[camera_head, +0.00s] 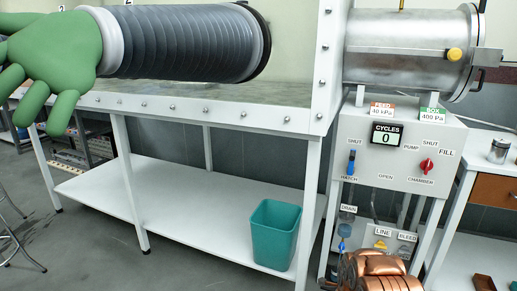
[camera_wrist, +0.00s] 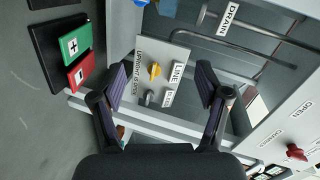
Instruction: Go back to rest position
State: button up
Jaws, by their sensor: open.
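My gripper (camera_wrist: 161,75) shows in the wrist view with its two dark, purple-padded fingers spread wide and nothing between them. Beyond the gap is the small valve plate (camera_wrist: 172,62) with a yellow knob (camera_wrist: 154,70), a dark knob and the LINE label. The fingers look apart from the plate, but the exact distance cannot be told. In the head view the same plate is low on the control stand (camera_head: 384,240). I cannot make out the gripper's fingers in the head view.
The control stand has a red chamber knob (camera_head: 427,166) and a blue hatch lever (camera_head: 351,163). A metal chamber (camera_head: 405,50) sits above it. A teal bin (camera_head: 275,235) stands on the lower shelf (camera_head: 180,205).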

jog(key=s+a+r+n+g+y+p, duration=0.1)
jog(key=s+a+r+n+g+p, duration=0.2)
jog(key=r, duration=0.8)
jog(key=s+a+r+n+g+y+p, duration=0.1)
jog(key=s+a+r+n+g+p, duration=0.15)
jog(key=s+r+p, duration=0.6)
jog(key=s+a+r+n+g+y+p, duration=0.1)
jog(key=a+r+n+p, duration=0.2)
jog(key=r, duration=1)
jog(key=s+a+r+n+g+p, duration=0.3)
jog(key=s+r, duration=0.6)
jog(key=s, duration=0.6)
jog(key=s+a+r+n+g+y+p, duration=0.1)
jog(key=s+a+r+n+g+p, duration=0.2)
jog(key=s+r+p, duration=0.3)
jog(key=s+a+r+n+g+y+p, duration=0.1)
jog(key=s+a+r+n+g+p, duration=0.2)
jog(key=s+r, duration=1.1)
jog(key=s+n+p, duration=0.2)
jog(key=s, duration=0.9)
jog(key=shift+a+r, duration=0.15)
jog(key=shift+r, duration=0.1)
